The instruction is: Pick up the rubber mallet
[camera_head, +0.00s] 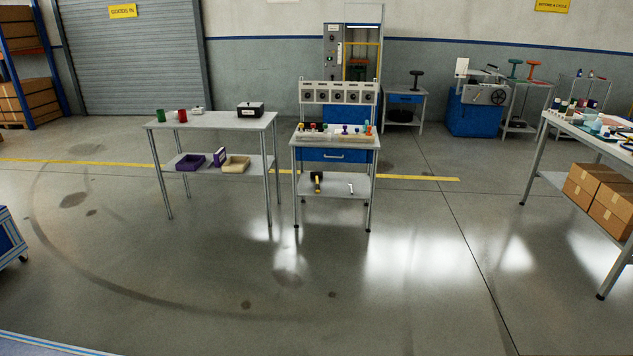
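A mallet with a black head and a yellow handle (317,183) lies on the lower shelf (335,192) of the small workbench in the middle of the view. Its head points toward the back and its handle toward the front. A small light-coloured tool (350,188) lies on the same shelf to its right. The workbench top (350,142) is above the shelf. Neither of my grippers shows in this view. The bench is some distance away across the floor.
A grey table (215,121) stands just left of the bench, with cups and a black box on top. A long table (590,135) with cardboard boxes (588,183) below stands at the right. A blue cart (8,235) is at the left edge. The floor in front is clear.

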